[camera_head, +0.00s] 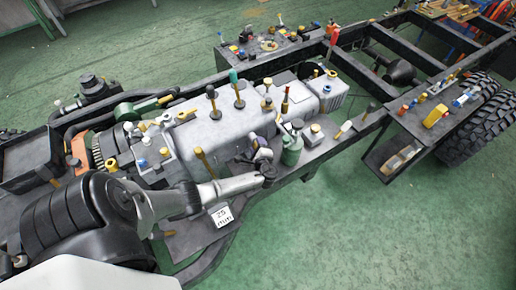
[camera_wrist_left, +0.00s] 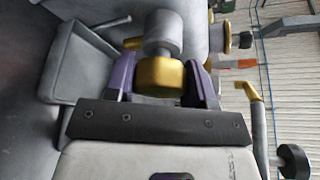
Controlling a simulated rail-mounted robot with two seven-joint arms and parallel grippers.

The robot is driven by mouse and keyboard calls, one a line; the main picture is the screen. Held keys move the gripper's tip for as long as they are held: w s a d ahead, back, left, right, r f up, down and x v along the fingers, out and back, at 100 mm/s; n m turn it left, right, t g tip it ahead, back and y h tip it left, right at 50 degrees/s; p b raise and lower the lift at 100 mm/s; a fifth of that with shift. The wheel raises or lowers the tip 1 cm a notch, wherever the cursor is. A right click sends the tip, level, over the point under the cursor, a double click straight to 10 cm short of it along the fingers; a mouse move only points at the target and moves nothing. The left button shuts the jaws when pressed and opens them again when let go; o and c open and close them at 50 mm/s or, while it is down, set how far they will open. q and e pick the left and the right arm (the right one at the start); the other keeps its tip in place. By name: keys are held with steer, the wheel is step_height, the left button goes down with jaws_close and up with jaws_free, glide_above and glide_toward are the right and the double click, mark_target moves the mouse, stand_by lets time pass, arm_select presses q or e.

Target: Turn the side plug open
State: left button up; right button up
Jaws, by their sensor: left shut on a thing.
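My left gripper (camera_head: 262,150) is at the near side of the grey engine block (camera_head: 215,130) in the head view. In the left wrist view its two purple fingers (camera_wrist_left: 160,70) stand on either side of a gold plug (camera_wrist_left: 160,77), shut on it. The plug sits at the end of a short grey cylinder (camera_wrist_left: 163,32). In the head view the gripper and wrist hide the plug. My right gripper is in neither view.
A green bottle-shaped part (camera_head: 291,150) stands just right of the gripper. Several upright handles and knobs rise from the engine. A white label card (camera_head: 222,214) is below my forearm. Black frame rails (camera_head: 440,62) and a tyre (camera_head: 480,120) lie to the right. The green floor in front is clear.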

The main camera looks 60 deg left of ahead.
arm_select(q)
steer(key=shift+n+t+y+b, duration=0.3)
steer(key=shift+n+b, duration=0.3)
steer(key=shift+b, duration=0.1)
steer(key=o, duration=0.9)
steer(key=v, duration=1.3)
steer(key=shift+s+d+p, duration=0.2)
steer(key=shift+d+p, duration=0.1)
steer(key=shift+d, duration=0.05)
